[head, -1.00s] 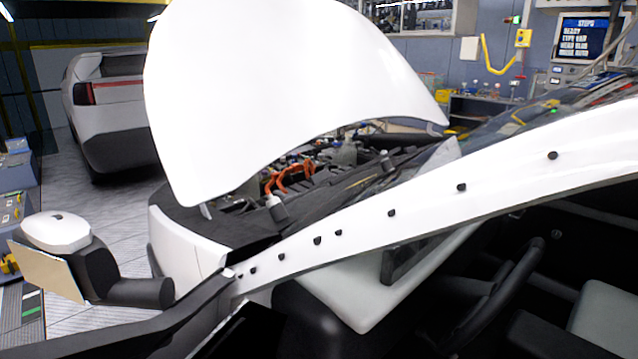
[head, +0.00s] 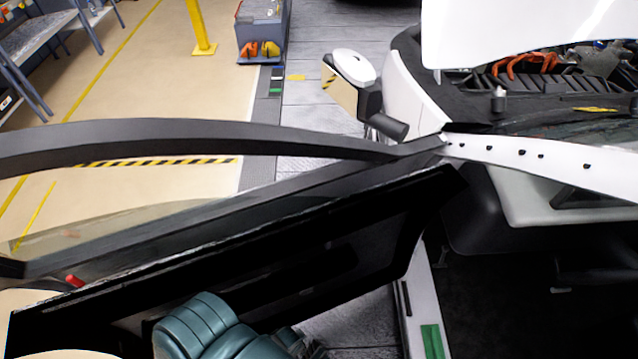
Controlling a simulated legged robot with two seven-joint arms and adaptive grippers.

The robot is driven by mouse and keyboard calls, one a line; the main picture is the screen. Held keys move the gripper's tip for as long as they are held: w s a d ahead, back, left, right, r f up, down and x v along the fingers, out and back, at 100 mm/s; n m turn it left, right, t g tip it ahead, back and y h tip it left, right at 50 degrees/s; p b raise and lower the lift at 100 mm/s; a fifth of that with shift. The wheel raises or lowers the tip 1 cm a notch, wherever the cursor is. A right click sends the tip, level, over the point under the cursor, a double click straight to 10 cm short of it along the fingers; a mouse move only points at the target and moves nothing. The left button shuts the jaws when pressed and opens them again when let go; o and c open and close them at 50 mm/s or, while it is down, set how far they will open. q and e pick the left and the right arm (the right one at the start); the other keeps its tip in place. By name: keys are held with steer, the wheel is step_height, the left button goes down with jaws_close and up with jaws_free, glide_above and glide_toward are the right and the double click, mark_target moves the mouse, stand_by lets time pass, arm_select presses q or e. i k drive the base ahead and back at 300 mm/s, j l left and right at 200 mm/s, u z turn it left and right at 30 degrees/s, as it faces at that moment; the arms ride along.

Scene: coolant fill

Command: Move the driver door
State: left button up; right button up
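The driver door (head: 330,245) stands open at the left, seen from its black inner side. Its dark window frame (head: 200,133) arches above it, with glass between. The door's front end meets the car body near the windshield pillar (head: 530,155). A gap with floor shows between the door and the car's sill (head: 420,310). A teal ribbed part at the bottom, in front of the door, looks like part of my arm. Dark pieces beside it are cut by the bottom edge. I cannot make out any gripper fingers, and whether that part touches the door is unclear.
A white-topped side mirror (head: 355,68) sticks out beyond the door's front end. The white hood (head: 520,30) is raised over the engine bay. Outside the door, the tan floor (head: 130,85) is open, with a yellow post (head: 200,28) and a cart (head: 262,28) farther off.

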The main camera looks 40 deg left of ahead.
mark_target(261, 272)
steer(key=j+u, duration=0.2)
steer(key=u, duration=0.2)
steer(key=j+u, duration=0.2)
steer(key=u, duration=0.2)
steer(key=j+u, duration=0.15)
steer(key=u, duration=0.3)
